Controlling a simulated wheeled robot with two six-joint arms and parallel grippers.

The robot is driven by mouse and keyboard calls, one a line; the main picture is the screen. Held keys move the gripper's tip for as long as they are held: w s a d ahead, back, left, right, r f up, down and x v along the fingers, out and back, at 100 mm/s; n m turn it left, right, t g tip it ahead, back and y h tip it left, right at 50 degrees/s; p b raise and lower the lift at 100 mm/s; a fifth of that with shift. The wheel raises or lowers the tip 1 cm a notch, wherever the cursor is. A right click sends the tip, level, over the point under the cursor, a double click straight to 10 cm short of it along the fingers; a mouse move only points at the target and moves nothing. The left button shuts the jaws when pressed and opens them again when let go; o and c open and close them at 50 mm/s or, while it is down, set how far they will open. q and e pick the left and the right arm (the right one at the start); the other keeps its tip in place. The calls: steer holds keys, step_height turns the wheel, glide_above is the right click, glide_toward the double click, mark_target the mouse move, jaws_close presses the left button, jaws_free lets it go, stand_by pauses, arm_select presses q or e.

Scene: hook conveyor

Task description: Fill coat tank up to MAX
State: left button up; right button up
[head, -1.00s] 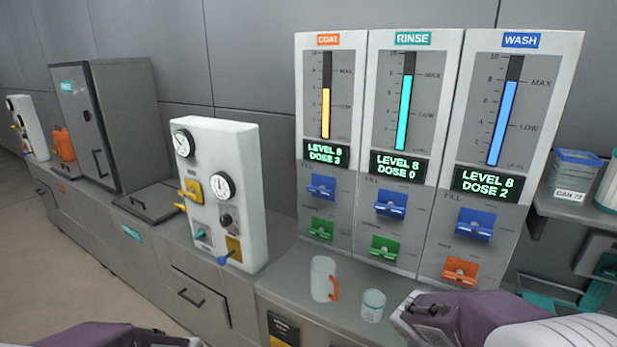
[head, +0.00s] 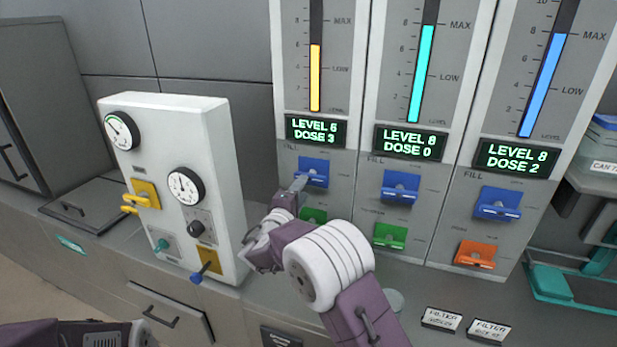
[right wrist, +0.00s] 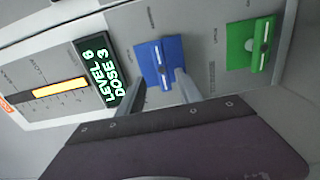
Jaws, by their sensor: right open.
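The coat tank panel (head: 289,75) is at the left of three gauges. My right gripper (head: 298,184) is open at the blue FILL lever (head: 315,170). In the right wrist view its two fingers (right wrist: 158,77) stand either side of the blue lever (right wrist: 157,52); whether they touch it I cannot tell. The green lever (head: 313,215) below is partly hidden by my arm. My left gripper is out of view.
The rinse panel's blue lever (head: 400,187) and wash panel's blue lever (head: 498,203) are to the right. A white valve box (head: 165,170) with dials stands close left of my right arm. Filter labels (head: 441,319) lie on the counter.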

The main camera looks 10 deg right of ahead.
mark_target(310, 180)
steer(key=p+x, duration=0.1)
steer(key=x, duration=0.6)
steer(key=shift+w+p, duration=0.1)
steer(key=shift+p, duration=0.25)
steer(key=shift+w+d, duration=0.2)
steer(key=shift+w+f, duration=0.15)
steer(key=shift+w, duration=0.1)
jaws_close()
